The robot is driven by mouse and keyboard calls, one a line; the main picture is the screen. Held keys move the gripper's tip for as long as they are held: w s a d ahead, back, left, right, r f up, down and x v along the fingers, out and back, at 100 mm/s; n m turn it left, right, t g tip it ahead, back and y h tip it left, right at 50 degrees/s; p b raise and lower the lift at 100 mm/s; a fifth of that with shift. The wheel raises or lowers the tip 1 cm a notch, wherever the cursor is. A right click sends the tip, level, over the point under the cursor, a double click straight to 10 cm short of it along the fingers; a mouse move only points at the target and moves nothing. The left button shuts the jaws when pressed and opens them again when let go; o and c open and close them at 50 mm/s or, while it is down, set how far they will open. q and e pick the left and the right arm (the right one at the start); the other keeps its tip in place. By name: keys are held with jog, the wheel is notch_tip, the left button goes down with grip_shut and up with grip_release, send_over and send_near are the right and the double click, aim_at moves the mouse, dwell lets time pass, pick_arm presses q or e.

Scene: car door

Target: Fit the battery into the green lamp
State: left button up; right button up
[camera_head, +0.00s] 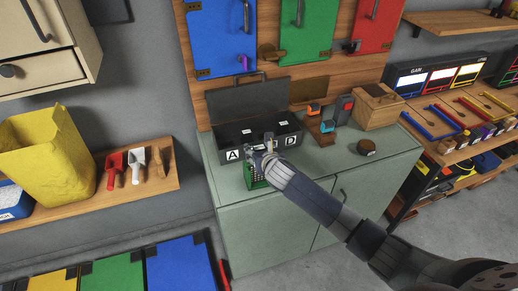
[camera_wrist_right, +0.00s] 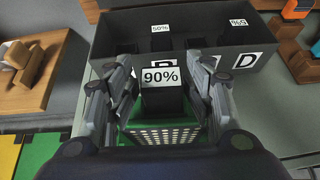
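The green lamp (camera_head: 254,178) with its pale perforated grille stands on the cabinet top in front of the black case. In the right wrist view the lamp (camera_wrist_right: 140,136) lies below a black battery (camera_wrist_right: 163,100) with a white 90% label. The battery stands at the lamp's top, its lower part against the green body; how deep it sits is hidden. My right gripper (camera_head: 256,157) is over the lamp. In its wrist view its fingers (camera_wrist_right: 163,90) stand on both sides of the battery, with narrow gaps visible. My left gripper is not in view.
The open black case (camera_head: 290,142), with lettered compartments and other labelled batteries, stands right behind the lamp. A wooden box (camera_head: 378,108) and a round dark object (camera_head: 366,147) are to the right. The cabinet top (camera_head: 330,170) is clear at the front right.

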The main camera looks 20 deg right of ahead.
jog(key=shift+s+f, duration=0.2)
jog(key=shift+f, duration=0.35)
jog(key=shift+d+r, duration=0.1)
jog(key=shift+r, duration=0.45)
jog(key=shift+s+r, duration=0.15)
jog(key=shift+r, duration=0.05)
jog(key=v, duration=1.1)
jog(key=shift+r, duration=0.5)
